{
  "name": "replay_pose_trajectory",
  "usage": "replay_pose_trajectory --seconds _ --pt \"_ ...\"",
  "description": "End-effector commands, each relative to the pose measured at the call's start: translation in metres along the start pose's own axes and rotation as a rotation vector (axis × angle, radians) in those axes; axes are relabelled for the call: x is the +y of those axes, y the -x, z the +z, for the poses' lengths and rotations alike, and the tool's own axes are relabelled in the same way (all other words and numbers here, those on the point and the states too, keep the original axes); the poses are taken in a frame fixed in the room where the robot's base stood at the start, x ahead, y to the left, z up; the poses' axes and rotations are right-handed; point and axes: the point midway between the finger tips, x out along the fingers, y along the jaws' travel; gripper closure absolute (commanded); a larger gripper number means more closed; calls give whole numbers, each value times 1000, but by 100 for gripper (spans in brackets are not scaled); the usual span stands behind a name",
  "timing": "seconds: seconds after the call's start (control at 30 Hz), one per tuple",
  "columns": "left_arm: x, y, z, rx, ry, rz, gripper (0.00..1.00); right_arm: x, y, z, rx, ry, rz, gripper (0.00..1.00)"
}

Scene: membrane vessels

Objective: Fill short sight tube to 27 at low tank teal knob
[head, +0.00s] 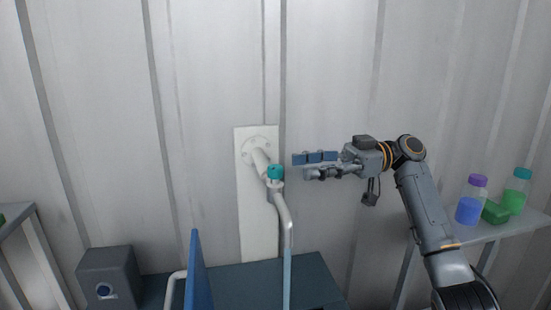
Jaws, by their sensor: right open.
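A teal knob (275,172) sits on top of a pale valve at the end of a pipe stub (259,158). The stub comes out of a white wall plate (256,222). A bent grey pipe (285,215) runs down from the valve. My right gripper (299,166) is open, just to the right of the knob, with its fingers pointing left at it. A gap shows between the fingertips and the knob. No sight tube scale or number can be made out. My left gripper is not in view.
A dark bench top (250,283) lies below, with a blue upright panel (199,270) in front. A dark box (108,276) stands at left. A shelf (480,233) at right holds a purple-capped bottle (468,209), a green-filled bottle (514,198) and a green block (495,212).

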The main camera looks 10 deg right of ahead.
Motion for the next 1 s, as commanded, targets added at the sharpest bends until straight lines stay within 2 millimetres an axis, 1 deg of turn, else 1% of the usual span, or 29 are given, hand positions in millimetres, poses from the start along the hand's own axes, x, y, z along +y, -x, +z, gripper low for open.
replay_pose_trajectory --seconds 0.03,0.13,0.23,0.3,0.5,0.6,0.77,0.87,0.9,0.97,1.0 --pt "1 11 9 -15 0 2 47 0 -12 -4 -1 -2 -4 50" --pt "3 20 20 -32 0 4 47 0 -32 -4 0 -3 -2 50" --pt "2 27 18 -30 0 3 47 0 -48 -3 2 -3 -2 50" --pt "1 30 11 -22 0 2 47 0 -56 -3 1 -2 0 50" --pt "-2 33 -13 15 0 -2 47 1 -69 0 1 -2 2 50" --pt "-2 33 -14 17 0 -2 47 1 -70 0 1 -2 2 50" --pt "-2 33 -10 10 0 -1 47 1 -70 1 1 -2 2 50" --pt "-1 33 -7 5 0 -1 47 1 -70 1 1 -2 2 68" --pt "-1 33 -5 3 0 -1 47 1 -70 0 1 -2 2 76" --pt "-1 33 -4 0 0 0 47 1 -69 0 1 -2 2 89" --pt "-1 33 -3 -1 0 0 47 1 -69 0 1 -2 3 97"
